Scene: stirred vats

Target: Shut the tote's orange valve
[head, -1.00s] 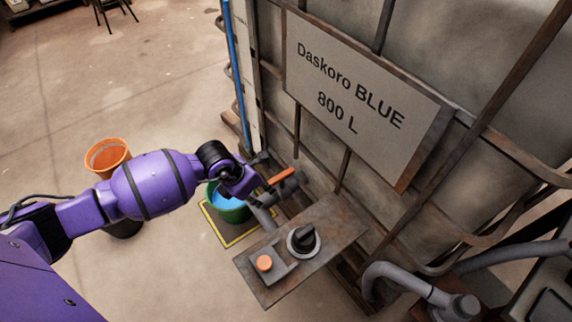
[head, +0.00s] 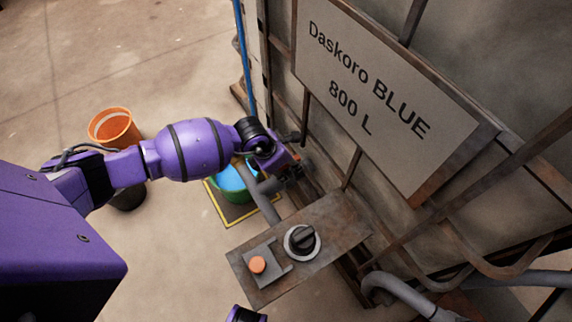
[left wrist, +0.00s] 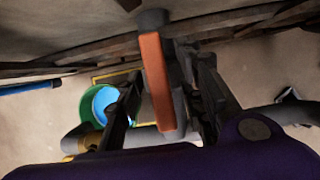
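The tote (head: 450,180) is a big caged tank with a sign reading "Daskoro BLUE 800 L". Its orange valve handle (left wrist: 157,85) shows in the left wrist view as a long bar between my fingers; in the head view my gripper mostly covers it. The grey valve pipe (head: 263,200) slopes down from it. My left gripper (left wrist: 166,70) is open, with one dark finger on each side of the handle. Whether either finger touches it I cannot tell. In the head view my left gripper (head: 290,160) is at the tote's lower front.
A green bucket (head: 236,195) of blue liquid stands on a yellow-edged mat beneath the valve. A rusty panel (head: 330,222) with a black knob (head: 302,240) and an orange button (head: 257,264) juts out nearby. An orange bucket (head: 115,127) stands behind my left arm.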

